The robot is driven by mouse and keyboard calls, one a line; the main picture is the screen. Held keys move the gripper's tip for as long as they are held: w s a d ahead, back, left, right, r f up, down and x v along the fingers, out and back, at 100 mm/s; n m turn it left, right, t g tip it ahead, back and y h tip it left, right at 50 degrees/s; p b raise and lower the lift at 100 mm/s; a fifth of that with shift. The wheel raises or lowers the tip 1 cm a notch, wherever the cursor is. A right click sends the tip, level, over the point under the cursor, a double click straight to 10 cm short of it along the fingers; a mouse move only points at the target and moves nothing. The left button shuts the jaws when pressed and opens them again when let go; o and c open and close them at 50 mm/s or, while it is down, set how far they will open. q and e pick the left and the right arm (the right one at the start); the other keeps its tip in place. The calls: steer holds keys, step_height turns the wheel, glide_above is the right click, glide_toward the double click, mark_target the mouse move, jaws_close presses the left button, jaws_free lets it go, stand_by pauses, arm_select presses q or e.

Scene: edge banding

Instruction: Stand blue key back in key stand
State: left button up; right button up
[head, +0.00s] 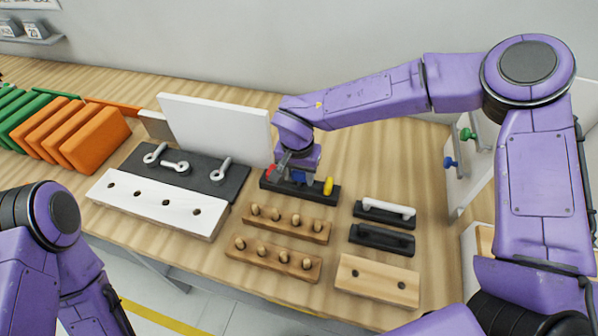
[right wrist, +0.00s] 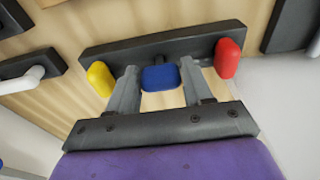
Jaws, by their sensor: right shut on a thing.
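My right gripper (head: 296,173) is shut on the blue key (right wrist: 160,78), over the middle of the black key stand (head: 311,193). In the right wrist view the key's blue head sits between the two fingers (right wrist: 159,73), in line with the stand (right wrist: 190,41). Its lower part is hidden, so I cannot tell whether it is seated. The red key (right wrist: 227,58) and the yellow key (right wrist: 101,78) stand on either side of it; the yellow one also shows in the head view (head: 328,186). My left gripper is out of view.
A white panel (head: 215,127) stands behind. A dark mat with metal parts (head: 218,178) lies left of the stand. Wooden peg racks (head: 287,222) are in front, and black holders (head: 382,240) and a two-hole wooden block (head: 376,283) are at right. Bare table lies right of the stand.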

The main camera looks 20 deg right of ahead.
steer(key=shift+f, duration=0.55)
stand_by(0.4)
steer(key=o, duration=1.2)
step_height(320, 180, up, 5)
steer(key=p, duration=0.6)
steer(key=shift+r, duration=0.1)
steer(key=shift+s, duration=0.1)
